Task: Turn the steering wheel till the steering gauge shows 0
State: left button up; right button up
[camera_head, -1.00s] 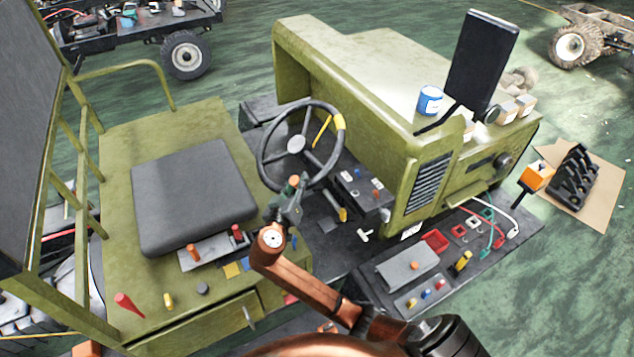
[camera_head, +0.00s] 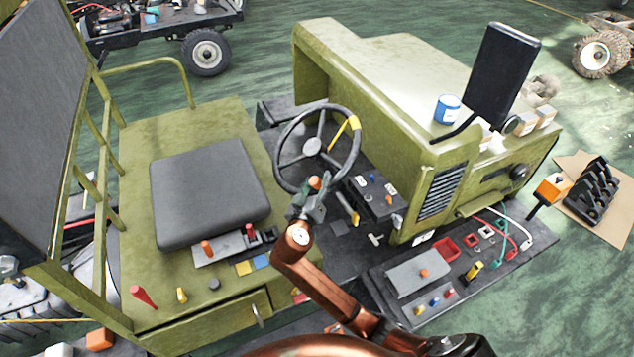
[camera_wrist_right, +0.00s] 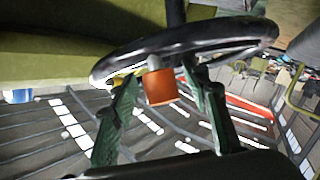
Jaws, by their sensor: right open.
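The steering wheel (camera_head: 312,147) has a black rim, a grey hub and a yellow mark (camera_head: 353,122) at its upper right. An orange knob (camera_head: 315,182) sits on the near side of the rim. My right gripper (camera_head: 311,194) is at this knob. In the right wrist view the knob (camera_wrist_right: 160,87) is between the two open green fingers (camera_wrist_right: 160,79) below the wheel rim (camera_wrist_right: 200,37). I cannot tell whether either finger touches it. I cannot make out the steering gauge or its reading. My left gripper is not in view.
A black seat (camera_head: 208,192) is left of the wheel. A console (camera_head: 375,193) with small controls is beside the wheel. A panel (camera_head: 510,246) lies front right.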

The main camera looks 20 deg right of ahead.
jog(key=shift+s+a, duration=0.1)
jog(key=v, duration=1.1)
jog(key=shift+s+a, duration=0.2)
jog(key=shift+s, duration=0.1)
